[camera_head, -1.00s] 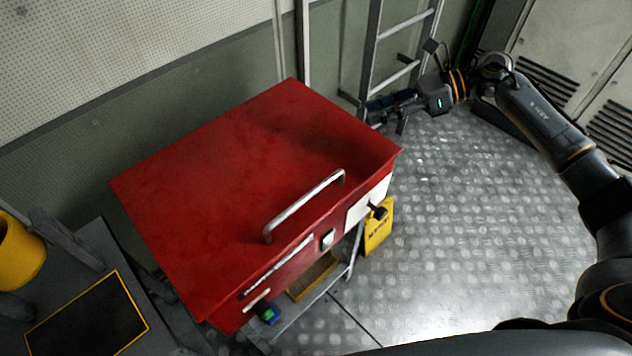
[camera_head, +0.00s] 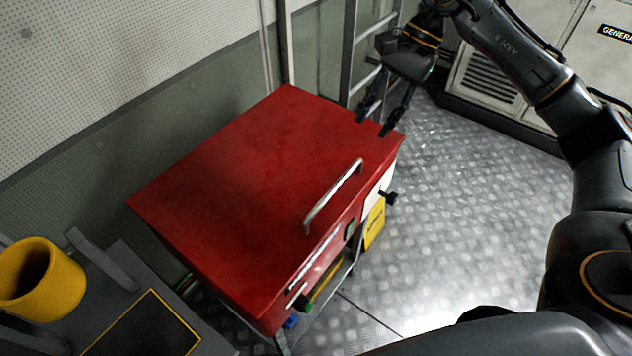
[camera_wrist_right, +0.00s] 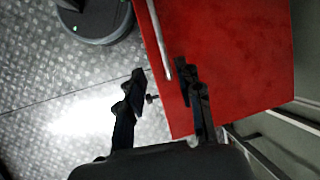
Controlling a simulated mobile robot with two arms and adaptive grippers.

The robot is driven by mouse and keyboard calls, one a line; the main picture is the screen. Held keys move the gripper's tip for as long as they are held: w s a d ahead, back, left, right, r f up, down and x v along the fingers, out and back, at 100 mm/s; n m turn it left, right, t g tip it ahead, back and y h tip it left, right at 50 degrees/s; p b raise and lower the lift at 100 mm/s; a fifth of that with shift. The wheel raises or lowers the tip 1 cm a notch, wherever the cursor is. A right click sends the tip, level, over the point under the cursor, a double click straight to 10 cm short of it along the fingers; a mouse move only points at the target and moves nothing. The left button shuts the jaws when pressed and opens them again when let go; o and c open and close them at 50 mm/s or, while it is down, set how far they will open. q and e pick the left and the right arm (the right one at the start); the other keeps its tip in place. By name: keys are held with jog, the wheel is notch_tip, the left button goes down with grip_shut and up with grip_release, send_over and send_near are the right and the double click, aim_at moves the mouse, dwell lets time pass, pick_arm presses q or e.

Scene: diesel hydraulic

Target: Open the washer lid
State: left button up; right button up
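The red washer lid (camera_head: 250,180) is closed on the washer, with a silver bar handle (camera_head: 333,198) near its front edge. In the right wrist view the lid (camera_wrist_right: 236,60) fills the upper right and the handle (camera_wrist_right: 158,42) runs down toward the fingers. My right gripper (camera_head: 372,128) is open and empty over the lid's far right corner. In the right wrist view its fingers (camera_wrist_right: 160,85) are spread, one over the lid and one over the floor beside it. I cannot see it touching the lid. My left gripper is not in view.
A yellow bucket (camera_head: 40,278) stands on a dark surface at the left. A ladder (camera_head: 368,50) leans behind the washer. A dark knob (camera_head: 388,197) sticks out of the washer's front. The metal floor (camera_head: 470,200) at the right is clear.

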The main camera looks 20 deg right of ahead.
jog(key=p, duration=0.2)
send_near(340, 181)
jog(key=f, duration=0.1)
jog(key=x, duration=0.6)
jog(key=shift+a+r+p, duration=0.15)
jog(key=shift+a+p, duration=0.05)
jog(key=shift+p, duration=0.15)
jog(key=shift+a+f, duration=0.15)
jog(key=shift+f, duration=0.35)
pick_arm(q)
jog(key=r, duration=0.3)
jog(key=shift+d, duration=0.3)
pick_arm(e)
jog(key=c, duration=0.7)
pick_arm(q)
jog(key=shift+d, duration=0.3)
pick_arm(e)
grip_shut()
